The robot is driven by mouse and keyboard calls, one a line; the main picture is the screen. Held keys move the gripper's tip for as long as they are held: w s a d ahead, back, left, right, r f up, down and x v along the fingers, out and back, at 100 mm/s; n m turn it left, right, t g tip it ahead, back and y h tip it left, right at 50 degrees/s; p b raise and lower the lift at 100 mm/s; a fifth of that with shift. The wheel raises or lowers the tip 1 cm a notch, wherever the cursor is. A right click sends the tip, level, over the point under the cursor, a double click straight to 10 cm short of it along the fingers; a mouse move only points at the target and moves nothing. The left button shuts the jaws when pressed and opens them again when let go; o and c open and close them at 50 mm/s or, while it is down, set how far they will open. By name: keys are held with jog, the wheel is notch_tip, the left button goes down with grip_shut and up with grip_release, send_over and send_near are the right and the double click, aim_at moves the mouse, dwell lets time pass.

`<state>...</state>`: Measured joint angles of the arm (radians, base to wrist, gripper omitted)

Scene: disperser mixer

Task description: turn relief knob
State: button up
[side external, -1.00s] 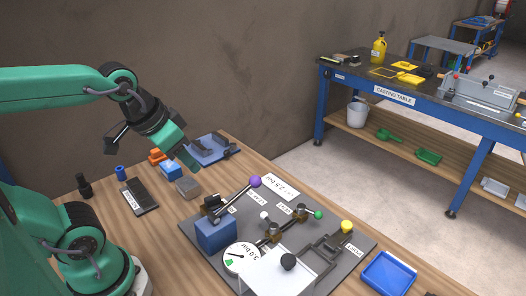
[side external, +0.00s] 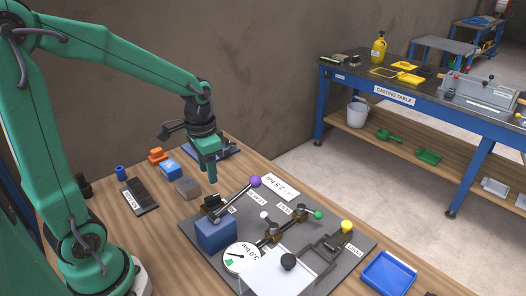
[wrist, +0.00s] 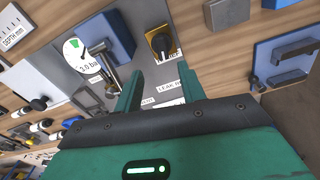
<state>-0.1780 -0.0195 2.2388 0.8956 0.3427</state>
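A black knob on a yellow base, which looks like the relief knob (wrist: 160,42), is on the edge of the grey plate (wrist: 143,14) in the wrist view. It lies just beyond the gap between my fingertips, not between them. My gripper (wrist: 158,72) is open and empty. In the side view my gripper (side external: 212,180) points down, above the plate's far left corner. A black part (side external: 211,205) shows there behind the blue block (side external: 216,236); I cannot tell if it is the knob.
A lever with a purple ball (side external: 255,181) rises close right of my gripper. A gauge (side external: 241,257) reading 3.0 bar, a green-ended valve (side external: 318,214) and a yellow-knobbed clamp (side external: 347,226) are nearer. A grey block (side external: 188,187) and a blue tray (side external: 389,273) stand off the plate.

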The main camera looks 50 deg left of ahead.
aim_at(212, 196)
jog(key=shift+w+a+f, duration=0.2)
jog(key=shift+f, duration=0.25)
jog(key=shift+f, duration=3.9)
jog(key=shift+c, duration=0.4)
grip_shut()
